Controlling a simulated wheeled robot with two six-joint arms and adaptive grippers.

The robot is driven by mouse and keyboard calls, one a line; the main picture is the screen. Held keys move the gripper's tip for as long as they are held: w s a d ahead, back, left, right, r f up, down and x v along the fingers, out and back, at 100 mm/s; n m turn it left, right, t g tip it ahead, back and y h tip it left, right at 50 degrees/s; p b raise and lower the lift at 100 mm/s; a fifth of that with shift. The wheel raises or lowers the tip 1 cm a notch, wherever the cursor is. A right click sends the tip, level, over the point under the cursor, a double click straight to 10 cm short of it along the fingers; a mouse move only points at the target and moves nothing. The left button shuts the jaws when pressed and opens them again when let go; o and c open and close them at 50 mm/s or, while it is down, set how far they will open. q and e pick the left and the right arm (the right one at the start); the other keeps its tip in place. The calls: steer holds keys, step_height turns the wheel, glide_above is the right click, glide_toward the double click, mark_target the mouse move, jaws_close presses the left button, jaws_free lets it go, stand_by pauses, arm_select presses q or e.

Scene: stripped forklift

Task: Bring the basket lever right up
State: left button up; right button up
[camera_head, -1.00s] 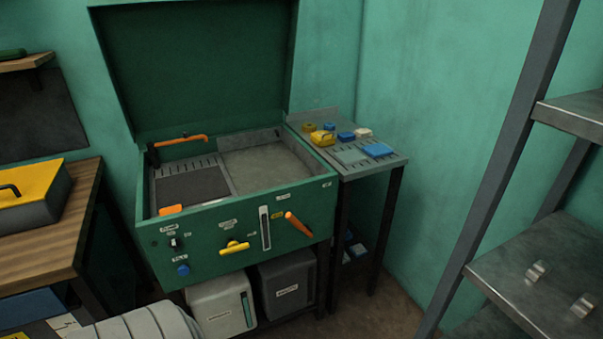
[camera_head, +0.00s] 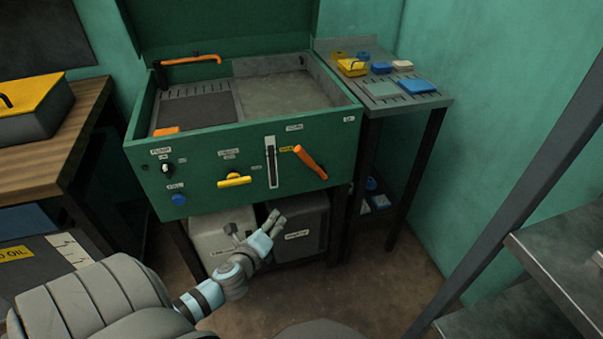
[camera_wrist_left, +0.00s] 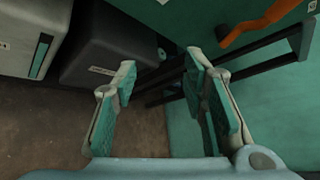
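An orange lever (camera_head: 311,162) sits on the right part of the green washer's front panel (camera_head: 210,190). It slants from upper left down to lower right. The labels around it are too small to read surely. My left gripper (camera_head: 277,219) is below the panel, in front of the dark grey container, to the lower left of the lever and apart from it. In the left wrist view its fingers (camera_wrist_left: 160,64) are spread with nothing between them. The orange lever shows there at the upper right (camera_wrist_left: 258,22). My right gripper is not in view.
The panel also has a yellow handle (camera_head: 234,181), a blue knob (camera_head: 179,200) and a slotted gauge (camera_head: 271,162). A light container (camera_head: 222,236) and a dark one (camera_head: 302,228) stand underneath. A side table (camera_head: 440,101) is at right, metal shelving (camera_head: 540,240) further right.

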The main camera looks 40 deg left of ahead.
mark_target(303, 159)
arm_select(q)
steer(key=w+d+r+m+t+b, duration=0.1)
steer(key=w+d+r+m+t, duration=0.15)
steer(key=r, duration=0.45)
steer(key=w+d+r+m+t, duration=0.1)
steer(key=r+m+t, duration=0.1)
steer(key=r+m, duration=0.3)
steer(key=shift+n, duration=0.75)
steer(key=x, duration=0.4)
steer(key=b+x, duration=0.1)
steer(key=x, duration=0.4)
steer(key=r+x, duration=0.1)
steer(key=x, duration=0.3)
steer(key=shift+w+a, duration=0.25)
steer(key=shift+a, duration=0.2)
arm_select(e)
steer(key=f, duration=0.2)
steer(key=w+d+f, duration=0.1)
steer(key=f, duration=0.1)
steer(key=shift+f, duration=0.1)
arm_select(q)
steer(key=shift+c, duration=0.3)
jaws_close()
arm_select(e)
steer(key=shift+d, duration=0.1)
